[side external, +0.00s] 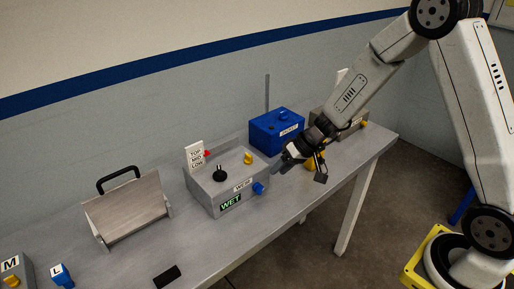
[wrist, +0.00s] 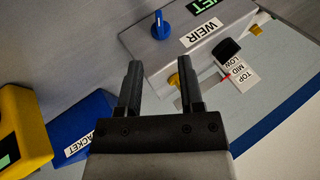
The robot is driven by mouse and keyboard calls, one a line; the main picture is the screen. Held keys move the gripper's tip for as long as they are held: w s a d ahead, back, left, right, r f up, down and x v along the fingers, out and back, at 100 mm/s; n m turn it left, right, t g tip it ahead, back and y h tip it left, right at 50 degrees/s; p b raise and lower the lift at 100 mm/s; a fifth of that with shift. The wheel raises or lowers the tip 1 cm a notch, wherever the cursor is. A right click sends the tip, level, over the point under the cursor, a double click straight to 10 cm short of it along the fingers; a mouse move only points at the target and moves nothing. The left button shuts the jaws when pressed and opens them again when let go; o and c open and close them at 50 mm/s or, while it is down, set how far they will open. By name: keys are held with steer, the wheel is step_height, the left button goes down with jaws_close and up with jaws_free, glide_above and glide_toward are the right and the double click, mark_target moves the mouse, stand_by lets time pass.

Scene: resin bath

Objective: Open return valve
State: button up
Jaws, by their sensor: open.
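No label reading "return" is legible. A grey box marked WEIR (side external: 207,190) stands mid-bench; in the wrist view it is at the top (wrist: 150,45). It carries a blue knob (side external: 258,188) on its front, also in the wrist view (wrist: 160,27), a yellow knob (side external: 248,158) and a black knob (side external: 219,173) on top. My gripper (side external: 283,161) is above the bench at the box's right end. In the wrist view my fingers (wrist: 159,66) are apart, with the yellow knob (wrist: 173,80) showing between them, near the right finger. Contact cannot be told.
A blue box marked JACKET (side external: 268,135) stands behind my gripper. A yellow box (wrist: 25,130) is beside it, partly hidden by my arm in the side view. A metal stand with black handle (side external: 128,210) is left.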

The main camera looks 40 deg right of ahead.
mark_target(263, 187)
steer(key=shift+s+a+f, duration=0.1)
steer(key=shift+f, duration=0.1)
steer(key=shift+x, duration=3.9)
steer(key=shift+c, duration=0.2)
jaws_close()
